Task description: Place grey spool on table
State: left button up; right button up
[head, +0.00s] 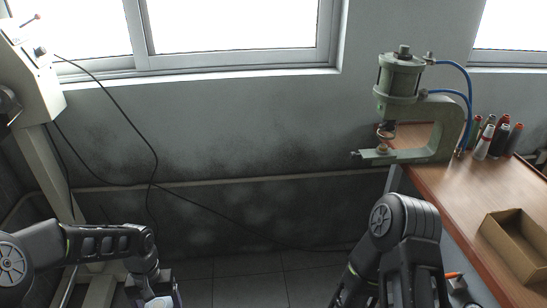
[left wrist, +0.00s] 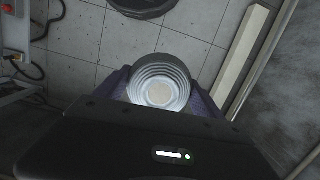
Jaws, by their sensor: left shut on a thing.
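My left gripper (left wrist: 163,98) is shut on the grey spool (left wrist: 160,82), a ribbed, cup-like round thing with a pale centre, held between two purple fingers above the tiled floor in the left wrist view. In the head view my left gripper (head: 158,287) is low at the left, cut by the bottom edge, well away from the table; the spool is not clear there. The brown wooden table (head: 445,192) is at the right. My right arm is bent in front of the table's left edge; its gripper's fingers do not show.
A green pneumatic press (head: 447,122) with blue hoses stands at the table's far left corner. An open cardboard box (head: 514,262) is at the right. Bare tabletop lies between them. A machine (head: 30,75) with hanging cables is at the left.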

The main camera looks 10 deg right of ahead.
aim_at(443, 177)
jog(key=i+l+u, duration=0.1)
jog(key=i+u, duration=0.2)
jog(key=i, duration=1.15)
jog(key=z, duration=3.15)
